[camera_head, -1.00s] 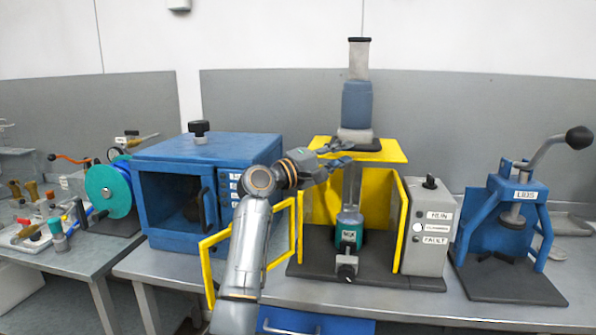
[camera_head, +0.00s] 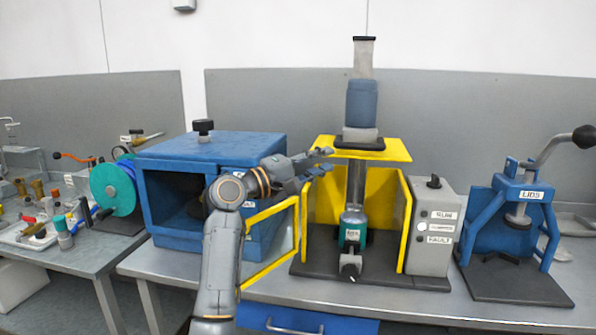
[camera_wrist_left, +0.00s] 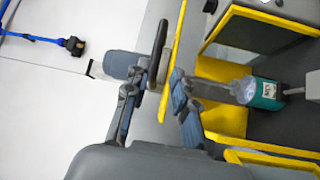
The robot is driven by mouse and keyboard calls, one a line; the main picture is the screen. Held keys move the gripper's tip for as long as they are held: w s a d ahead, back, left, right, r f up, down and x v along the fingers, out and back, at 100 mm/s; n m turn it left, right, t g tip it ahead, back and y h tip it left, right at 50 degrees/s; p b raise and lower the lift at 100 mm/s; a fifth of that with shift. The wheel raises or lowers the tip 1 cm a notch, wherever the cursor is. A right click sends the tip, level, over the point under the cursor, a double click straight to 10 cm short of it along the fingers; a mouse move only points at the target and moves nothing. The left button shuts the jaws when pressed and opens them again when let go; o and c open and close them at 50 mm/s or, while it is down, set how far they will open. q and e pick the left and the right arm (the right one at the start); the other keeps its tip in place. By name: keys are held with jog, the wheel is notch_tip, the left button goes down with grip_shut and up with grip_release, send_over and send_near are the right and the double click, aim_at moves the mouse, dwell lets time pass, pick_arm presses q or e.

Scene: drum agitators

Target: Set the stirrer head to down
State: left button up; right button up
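The stirrer head (camera_head: 361,104) is a blue-grey cylinder with a grey base, standing upright on a yellow top plate (camera_head: 395,150). It also shows sideways in the left wrist view (camera_wrist_left: 120,65). A grey shaft (camera_head: 356,185) runs below the plate to a teal labelled can (camera_head: 352,228) inside the yellow guard. My left gripper (camera_head: 324,161) is just left of the plate. In the left wrist view its fingers (camera_wrist_left: 157,112) are apart with nothing held, one on each side of the plate's line. My right gripper is out of view.
The yellow-framed guard door (camera_head: 268,243) stands open at the left, close to my left arm. A blue oven-like box (camera_head: 210,150) is behind that arm. A grey control box (camera_head: 430,228) and a blue lever press (camera_head: 505,225) stand to the right.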

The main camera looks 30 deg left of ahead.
pick_arm(q)
jog(key=shift+v, duration=2.95)
